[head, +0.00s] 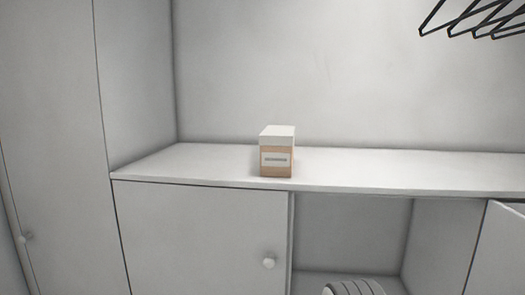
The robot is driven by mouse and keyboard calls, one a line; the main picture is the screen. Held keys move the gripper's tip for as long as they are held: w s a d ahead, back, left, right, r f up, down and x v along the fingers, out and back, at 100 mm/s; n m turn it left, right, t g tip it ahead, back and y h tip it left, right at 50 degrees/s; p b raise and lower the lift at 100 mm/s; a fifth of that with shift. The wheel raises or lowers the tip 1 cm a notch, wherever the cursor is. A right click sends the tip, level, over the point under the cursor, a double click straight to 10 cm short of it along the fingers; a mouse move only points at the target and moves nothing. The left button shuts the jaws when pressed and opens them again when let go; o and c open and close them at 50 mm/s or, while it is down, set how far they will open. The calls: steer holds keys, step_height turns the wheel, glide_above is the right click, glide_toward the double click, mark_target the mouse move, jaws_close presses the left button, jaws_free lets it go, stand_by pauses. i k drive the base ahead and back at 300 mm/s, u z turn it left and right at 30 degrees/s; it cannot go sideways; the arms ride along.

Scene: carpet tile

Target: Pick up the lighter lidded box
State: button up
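One lidded box (276,158) stands upright on the white shelf top (210,164), close to its front edge. It has a tan body, a white lid and a pale label with a darker strip on the front. The lid looks closed. No second lidded box is in view, so I cannot compare it with another.
A closed cabinet door (200,235) with a round knob is below the box. An open compartment (350,235) lies to its right, with a door (500,250) standing open at far right. Dark hangers (470,18) hang at upper right. The shelf top is clear on both sides.

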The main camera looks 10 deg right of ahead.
mark_target(277, 143)
steer(key=z, duration=2.6)
steer(key=k, duration=1.3)
steer(key=u, duration=1.45)
steer(key=i, duration=1)
steer(key=u, duration=0.1)
